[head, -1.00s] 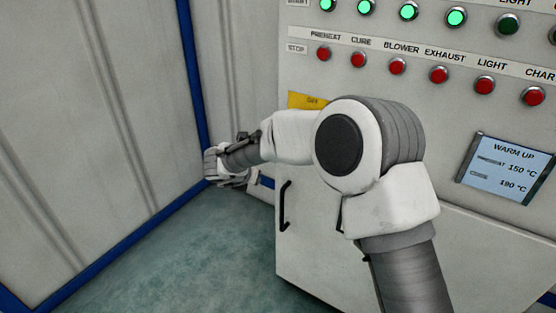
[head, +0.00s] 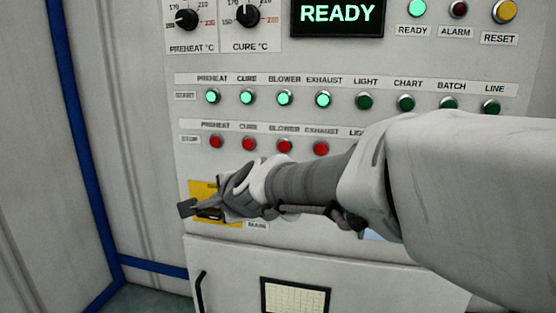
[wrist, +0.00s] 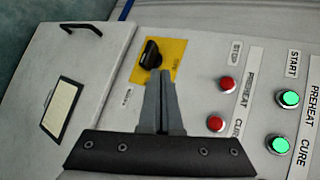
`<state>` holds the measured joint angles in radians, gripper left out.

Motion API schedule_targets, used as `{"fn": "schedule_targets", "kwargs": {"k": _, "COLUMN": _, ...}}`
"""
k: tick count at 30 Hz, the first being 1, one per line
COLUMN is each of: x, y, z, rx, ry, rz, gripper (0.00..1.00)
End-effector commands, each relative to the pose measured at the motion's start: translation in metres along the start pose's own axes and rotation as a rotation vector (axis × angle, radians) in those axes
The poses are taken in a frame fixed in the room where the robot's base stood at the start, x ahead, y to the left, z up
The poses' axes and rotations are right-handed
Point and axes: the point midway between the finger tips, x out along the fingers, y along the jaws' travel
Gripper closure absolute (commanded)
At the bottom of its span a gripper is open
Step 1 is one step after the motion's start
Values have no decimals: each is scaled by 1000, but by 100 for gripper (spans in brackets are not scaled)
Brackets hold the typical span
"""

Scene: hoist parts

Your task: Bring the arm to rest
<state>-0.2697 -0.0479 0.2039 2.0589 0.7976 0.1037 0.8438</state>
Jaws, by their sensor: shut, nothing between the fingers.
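My gripper (head: 188,208) is in front of the control cabinet (head: 330,265), beside the yellow main-switch plate (head: 200,188), and partly hides it in the head view. In the wrist view the two fingers of my gripper (wrist: 163,80) are together with nothing between them. They point towards the plate (wrist: 173,58) and its black rotary knob (wrist: 150,54). I cannot tell whether the fingertips touch the panel. My arm stretches in from the right of the head view and covers part of the button rows.
A READY display (head: 338,14) is lit at the top. Several start buttons glow green (head: 247,97), above red stop buttons (head: 249,143). A cabinet door with a black handle (head: 200,292) is below. A wall with a blue post (head: 75,120) stands at left.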

Motion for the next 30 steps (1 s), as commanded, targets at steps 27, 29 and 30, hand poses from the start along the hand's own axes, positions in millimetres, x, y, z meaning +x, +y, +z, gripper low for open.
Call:
{"fn": "schedule_targets", "kwargs": {"k": 27, "x": -287, "y": 179, "z": -113, "rx": -1206, "ry": -86, "rz": 716, "gripper": 100}}
{"fn": "schedule_targets", "kwargs": {"k": 29, "x": -294, "y": 166, "z": -112, "rx": -1205, "ry": -86, "rz": 715, "gripper": 100}}
{"fn": "schedule_targets", "kwargs": {"k": 30, "x": -299, "y": 158, "z": -111, "rx": -1205, "ry": -86, "rz": 714, "gripper": 100}}
